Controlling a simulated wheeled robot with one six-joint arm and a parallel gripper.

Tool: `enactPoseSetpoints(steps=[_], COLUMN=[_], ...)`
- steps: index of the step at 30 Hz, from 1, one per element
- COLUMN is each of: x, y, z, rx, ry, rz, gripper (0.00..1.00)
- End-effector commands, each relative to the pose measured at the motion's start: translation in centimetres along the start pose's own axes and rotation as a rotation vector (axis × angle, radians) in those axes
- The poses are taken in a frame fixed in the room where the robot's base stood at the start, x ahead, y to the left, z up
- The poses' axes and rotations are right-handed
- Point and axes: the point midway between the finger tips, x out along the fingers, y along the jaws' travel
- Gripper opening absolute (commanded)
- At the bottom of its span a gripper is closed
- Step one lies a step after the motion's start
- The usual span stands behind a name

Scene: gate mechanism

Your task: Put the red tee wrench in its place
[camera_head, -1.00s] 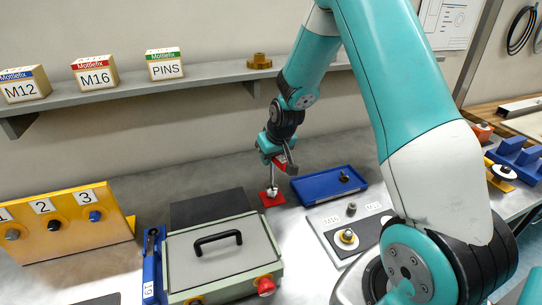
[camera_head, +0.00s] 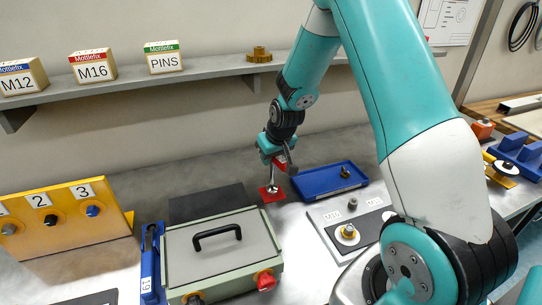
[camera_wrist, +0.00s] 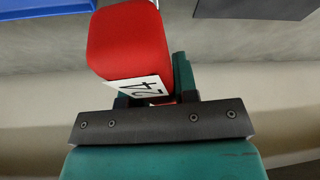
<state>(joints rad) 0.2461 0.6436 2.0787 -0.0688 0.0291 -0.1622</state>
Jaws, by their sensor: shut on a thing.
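The red tee wrench shows in the wrist view as a red handle (camera_wrist: 128,42) with a white "24" label, held between my jaws. In the head view its red handle (camera_head: 280,162) is partly hidden by my gripper (camera_head: 277,158). Its metal shaft points down to a red square pad (camera_head: 278,198) on the bench. The shaft's lower end is at or just above the pad; I cannot tell whether it touches. My gripper is shut on the handle.
A blue tray (camera_head: 318,191) with a small dark part lies right of the pad. A green-grey case (camera_head: 190,262) with a black handle stands in front, left. A dark plate (camera_head: 205,203) lies behind it. A grey shelf (camera_head: 205,72) runs along the wall.

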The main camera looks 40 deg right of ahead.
Motion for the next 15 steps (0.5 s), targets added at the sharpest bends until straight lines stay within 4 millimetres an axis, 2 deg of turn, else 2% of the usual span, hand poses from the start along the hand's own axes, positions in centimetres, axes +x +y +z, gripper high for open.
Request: enactPoseSetpoints(steps=[5,6,9,15], x=[-0.01,-0.01,-0.01,0.0], y=[0.0,0.0,0.0,0.0], z=[-0.04,-0.04,-0.04,-0.02], rx=[0.0,0.0,0.0,0.0], ry=[0.001,0.001,0.001,0.001], rz=[0.0,0.0,0.0,0.0], gripper=[0.0,0.32,0.55,0.57])
